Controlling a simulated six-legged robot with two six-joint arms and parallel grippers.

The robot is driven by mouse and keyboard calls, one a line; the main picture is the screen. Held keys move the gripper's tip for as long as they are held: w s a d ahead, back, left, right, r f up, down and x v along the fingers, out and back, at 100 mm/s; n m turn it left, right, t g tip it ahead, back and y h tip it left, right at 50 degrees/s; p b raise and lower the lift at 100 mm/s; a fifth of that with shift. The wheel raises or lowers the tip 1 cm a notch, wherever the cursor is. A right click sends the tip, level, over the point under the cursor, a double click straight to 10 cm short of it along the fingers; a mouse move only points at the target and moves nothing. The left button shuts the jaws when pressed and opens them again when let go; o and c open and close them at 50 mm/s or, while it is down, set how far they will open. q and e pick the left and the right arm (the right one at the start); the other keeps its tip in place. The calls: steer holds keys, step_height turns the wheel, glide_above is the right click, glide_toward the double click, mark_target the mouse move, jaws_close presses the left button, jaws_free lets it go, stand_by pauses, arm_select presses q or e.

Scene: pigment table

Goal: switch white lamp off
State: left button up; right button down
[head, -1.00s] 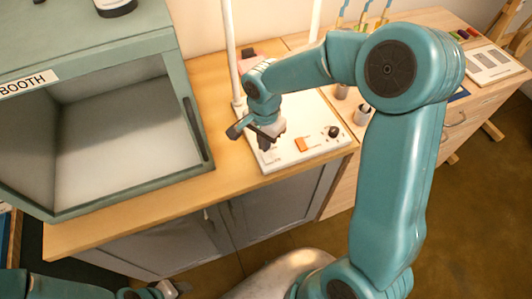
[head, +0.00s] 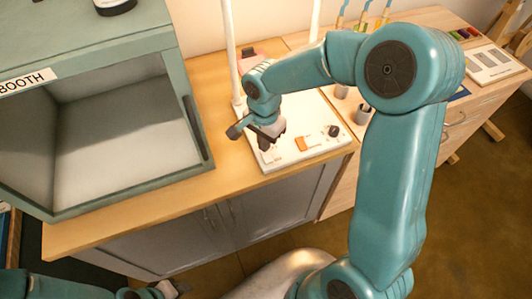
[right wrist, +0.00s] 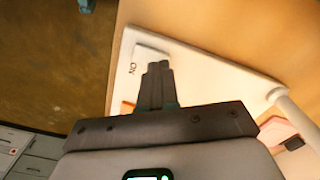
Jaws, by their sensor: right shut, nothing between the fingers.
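The white lamp base (head: 318,135) lies on the wooden bench, with white posts (head: 231,50) rising from its back. On its panel are an orange switch (head: 301,144) and a dark knob (head: 333,131). My right gripper (head: 266,143) is shut and empty, over the front left part of the panel. In the right wrist view its closed fingertips (right wrist: 158,68) are at a pale switch (right wrist: 152,52) beside the word ON. I cannot tell whether they touch it. The head view hides this switch behind the gripper. My left gripper (head: 168,289) shows only partly at the bottom edge.
The green booth (head: 186,110) with its open front stands left of the lamp base. Small cups (head: 362,114) stand on the right. A pink object (head: 250,57) lies behind the base. The bench front (head: 150,212) is clear.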

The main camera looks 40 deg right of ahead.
steer(key=shift+f+b, duration=0.7)
steer(key=shift+f, duration=0.05)
steer(key=shift+r, duration=0.15)
steer(key=shift+r+p, duration=2.3)
steer(key=shift+r, duration=1.15)
steer(key=shift+s, duration=0.1)
